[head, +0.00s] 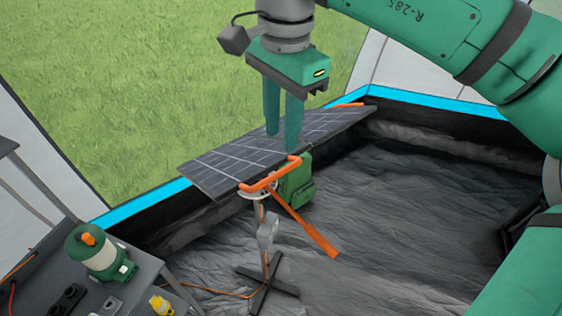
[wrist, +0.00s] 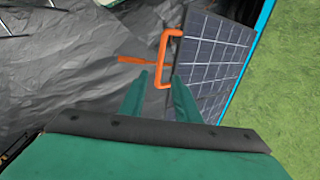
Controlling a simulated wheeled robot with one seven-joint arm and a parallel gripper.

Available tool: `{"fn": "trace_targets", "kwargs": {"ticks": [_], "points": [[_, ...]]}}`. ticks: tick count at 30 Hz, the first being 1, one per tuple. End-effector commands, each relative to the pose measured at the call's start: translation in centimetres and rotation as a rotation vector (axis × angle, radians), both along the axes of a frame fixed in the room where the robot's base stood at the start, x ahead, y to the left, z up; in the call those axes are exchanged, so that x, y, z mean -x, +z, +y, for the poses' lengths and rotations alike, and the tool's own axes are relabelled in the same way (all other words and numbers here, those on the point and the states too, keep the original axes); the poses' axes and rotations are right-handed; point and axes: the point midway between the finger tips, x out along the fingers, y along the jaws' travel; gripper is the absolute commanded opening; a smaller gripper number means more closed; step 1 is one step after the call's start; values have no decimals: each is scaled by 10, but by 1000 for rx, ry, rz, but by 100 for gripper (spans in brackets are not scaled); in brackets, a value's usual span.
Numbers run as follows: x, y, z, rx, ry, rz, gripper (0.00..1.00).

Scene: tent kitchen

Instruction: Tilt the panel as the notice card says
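The panel (head: 222,163) is a dark solar panel with a white grid, held tilted on a stand (head: 264,265). An orange handle (head: 270,180) runs along its near edge. The handle also shows in the wrist view (wrist: 162,55). My gripper (head: 282,141) points down over the panel close to the handle's right end, its fingers apart. In the wrist view my gripper (wrist: 160,76) has the near end of the handle showing between its fingers; I cannot tell whether they touch it. I see no notice card in either view.
An orange strip (head: 308,229) slants down from below the panel. A green box (head: 297,185) is behind the stand. A grey table (head: 150,268) at lower left holds a green-and-white lantern (head: 100,255) and a yellow item (head: 160,305). Open floor (head: 400,220) lies to the right.

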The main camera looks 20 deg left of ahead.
Motion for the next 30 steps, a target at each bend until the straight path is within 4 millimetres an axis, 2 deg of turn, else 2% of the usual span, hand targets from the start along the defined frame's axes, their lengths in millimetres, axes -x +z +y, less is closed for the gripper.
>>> {"fn": "trace_targets", "kwargs": {"ticks": [9, 15, 21, 29, 30], "points": [[0, -56, 5, -3, 5, 3, 29], [-2, -82, 2, -4, -4, 3, 29], [-3, -93, 1, -3, -7, 2, 29], [-3, -93, 2, -3, -6, 2, 29], [-3, -93, 3, -3, -5, 2, 22]]}}
